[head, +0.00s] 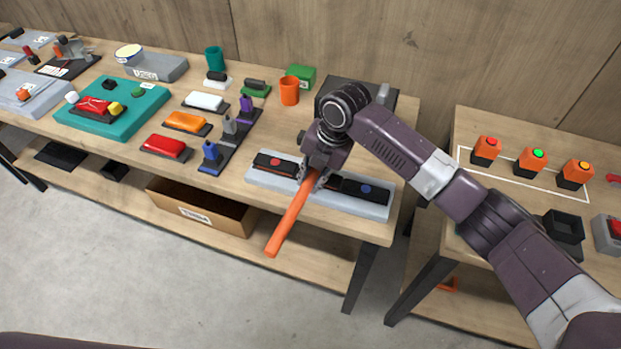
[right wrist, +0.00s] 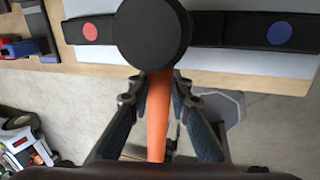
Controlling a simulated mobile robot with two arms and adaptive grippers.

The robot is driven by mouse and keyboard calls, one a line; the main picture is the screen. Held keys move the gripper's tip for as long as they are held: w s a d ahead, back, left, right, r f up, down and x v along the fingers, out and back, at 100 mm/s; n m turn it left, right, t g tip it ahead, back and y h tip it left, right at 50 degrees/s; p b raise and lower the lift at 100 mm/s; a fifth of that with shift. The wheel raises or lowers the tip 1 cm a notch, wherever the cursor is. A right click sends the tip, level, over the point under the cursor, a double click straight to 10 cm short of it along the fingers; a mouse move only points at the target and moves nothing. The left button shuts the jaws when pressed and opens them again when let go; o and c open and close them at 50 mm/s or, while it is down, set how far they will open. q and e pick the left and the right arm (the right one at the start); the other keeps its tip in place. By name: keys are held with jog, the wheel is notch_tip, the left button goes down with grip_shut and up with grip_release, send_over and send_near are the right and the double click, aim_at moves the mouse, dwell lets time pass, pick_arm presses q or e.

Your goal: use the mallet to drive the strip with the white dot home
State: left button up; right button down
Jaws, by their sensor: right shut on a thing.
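My right gripper (head: 317,180) is shut on the orange handle of the mallet (head: 291,217), in front of the grey block (head: 265,181). In the right wrist view the mallet's round black head (right wrist: 152,33) is over the middle of the block, between the gripper's fingers (right wrist: 158,88) and the strips. A black strip with a red dot (head: 275,162) lies at the block's left, and one with a blue dot (head: 365,190) at its right. No white dot shows; the middle of the block is hidden behind the gripper and mallet head. I cannot tell whether the head touches anything. My left gripper is not in view.
Left of the block are coloured pieces on dark stands, including a blue one (head: 211,158) and a red one (head: 165,146). An orange cup (head: 289,91) stands behind. A cardboard box (head: 205,208) is on the lower shelf. A second table with buttons (head: 485,148) is at right.

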jog(key=shift+s+f, duration=0.1)
jog(key=shift+f, duration=0.2)
jog(key=shift+r, duration=0.1)
jog(key=shift+r+p, duration=0.7)
jog(key=shift+p, duration=0.05)
notch_tip(320, 180, up, 6)
jog(key=p, duration=0.5)
jog(key=shift+f, duration=0.15)
jog(key=shift+f, duration=0.1)
